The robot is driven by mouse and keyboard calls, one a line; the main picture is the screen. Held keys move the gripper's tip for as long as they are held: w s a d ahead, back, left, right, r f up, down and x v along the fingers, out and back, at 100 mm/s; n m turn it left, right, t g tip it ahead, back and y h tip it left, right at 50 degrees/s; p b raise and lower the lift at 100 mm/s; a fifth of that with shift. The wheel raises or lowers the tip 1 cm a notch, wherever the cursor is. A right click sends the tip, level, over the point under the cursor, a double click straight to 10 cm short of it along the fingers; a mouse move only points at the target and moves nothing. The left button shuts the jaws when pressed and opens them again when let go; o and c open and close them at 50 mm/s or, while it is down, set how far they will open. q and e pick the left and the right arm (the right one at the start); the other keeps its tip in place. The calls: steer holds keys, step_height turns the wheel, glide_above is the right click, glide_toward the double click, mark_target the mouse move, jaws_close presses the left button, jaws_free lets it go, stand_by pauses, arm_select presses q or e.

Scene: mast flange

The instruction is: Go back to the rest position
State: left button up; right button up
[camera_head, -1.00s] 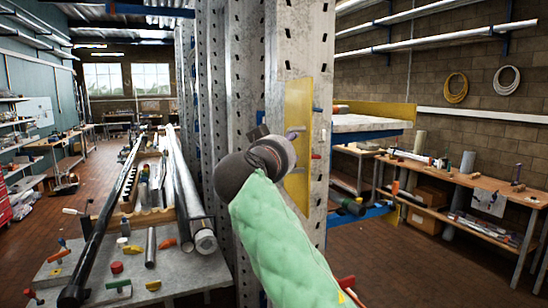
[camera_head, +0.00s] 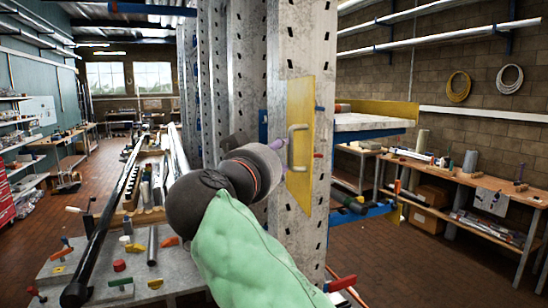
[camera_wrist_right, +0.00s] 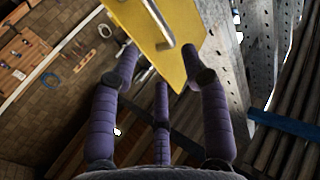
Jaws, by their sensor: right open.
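My right arm, in a green sleeve, reaches up in the head view. My right gripper (camera_wrist_right: 162,75) shows in the right wrist view with its purple fingers spread and nothing between them. A yellow plate (camera_head: 300,140) with a metal handle (camera_head: 292,147) stands on the face of the perforated grey mast (camera_head: 305,50). In the wrist view the plate (camera_wrist_right: 185,60) and its handle (camera_wrist_right: 158,22) lie just beyond the fingertips. In the head view the wrist hides most of the gripper, left of the handle. My left gripper is not in view.
A grey bench (camera_head: 60,272) at the left holds long tubes, small coloured parts and tools. A wooden workbench (camera_head: 470,183) stands along the right wall. A blue bracket (camera_head: 365,213) juts out right of the mast. The brick floor at the right is open.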

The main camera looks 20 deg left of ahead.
stand_by(0.3)
